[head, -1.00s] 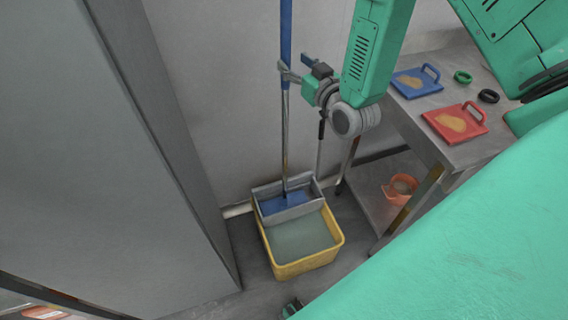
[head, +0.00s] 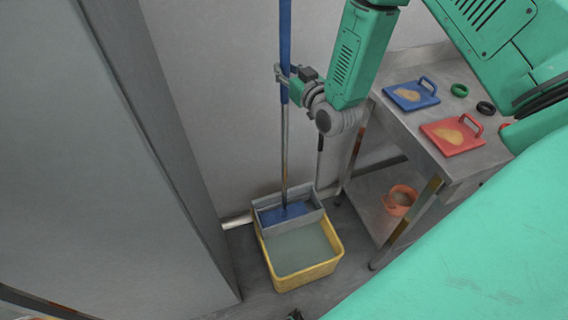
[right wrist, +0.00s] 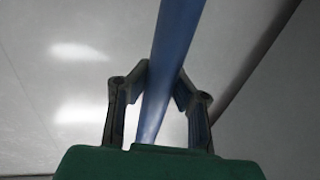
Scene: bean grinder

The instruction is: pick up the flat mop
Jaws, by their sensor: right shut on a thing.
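The flat mop (head: 285,140) stands upright with a blue upper handle, a metal lower pole and a blue flat head (head: 284,213). Its head is in the grey wringer tray (head: 310,220) on the yellow bucket (head: 305,278). My right gripper (head: 281,76) is shut on the blue part of the handle. In the right wrist view, the blue handle (right wrist: 172,65) runs between the fingers of the gripper (right wrist: 160,85). My left gripper cannot be made out in the head view.
A metal table (head: 470,168) to the right holds a blue board (head: 411,95), a red board (head: 450,137) and two rings. An orange bucket (head: 398,201) sits on its lower shelf. A grey cabinet (head: 90,170) stands at left. A second thin pole (head: 320,160) leans behind the mop.

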